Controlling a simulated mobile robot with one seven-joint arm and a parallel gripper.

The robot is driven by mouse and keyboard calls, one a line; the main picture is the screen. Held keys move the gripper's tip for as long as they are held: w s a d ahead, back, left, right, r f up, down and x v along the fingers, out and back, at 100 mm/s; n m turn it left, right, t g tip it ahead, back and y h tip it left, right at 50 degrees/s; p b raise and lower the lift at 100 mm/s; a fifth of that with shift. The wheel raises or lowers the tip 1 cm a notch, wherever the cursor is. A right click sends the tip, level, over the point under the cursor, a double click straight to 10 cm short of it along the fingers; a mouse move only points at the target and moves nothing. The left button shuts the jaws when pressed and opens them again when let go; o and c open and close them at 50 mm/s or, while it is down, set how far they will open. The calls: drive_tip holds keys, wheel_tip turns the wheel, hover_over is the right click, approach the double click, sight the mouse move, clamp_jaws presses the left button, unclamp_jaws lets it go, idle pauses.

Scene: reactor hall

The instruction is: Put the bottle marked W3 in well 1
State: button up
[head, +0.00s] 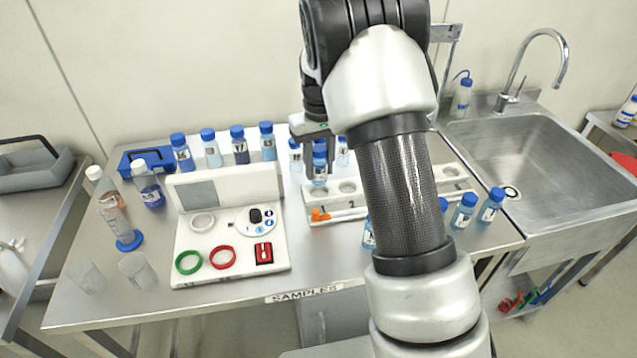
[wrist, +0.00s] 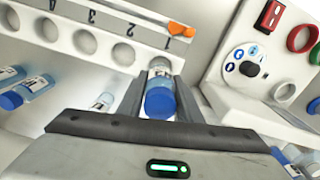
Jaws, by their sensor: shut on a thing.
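My gripper (head: 318,142) is shut on a blue-capped bottle (head: 319,168), held upright over the left end of the white numbered rack (head: 395,203). In the wrist view the bottle (wrist: 159,98) is between the two fingers, its blue cap toward the camera. Its label cannot be read, so I cannot tell whether it is W3. Its lower end lines up with well 1, beside the number 1, and hides that well. I cannot tell whether its base is inside the well or just above it. Well 2 (wrist: 123,53) and well 3 (wrist: 85,42) are empty.
An orange piece (head: 320,215) is at the rack's front by number 1. A white device (head: 230,265) stands to the left. Several blue-capped bottles stand behind, such as one at the back (head: 268,141), and in front of the rack. A sink (head: 555,160) is at right.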

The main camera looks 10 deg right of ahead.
sight(319, 181)
drive_tip(key=shift+f, duration=2.6)
drive_tip(key=o, duration=1.1)
drive_tip(key=shift+c, duration=0.2)
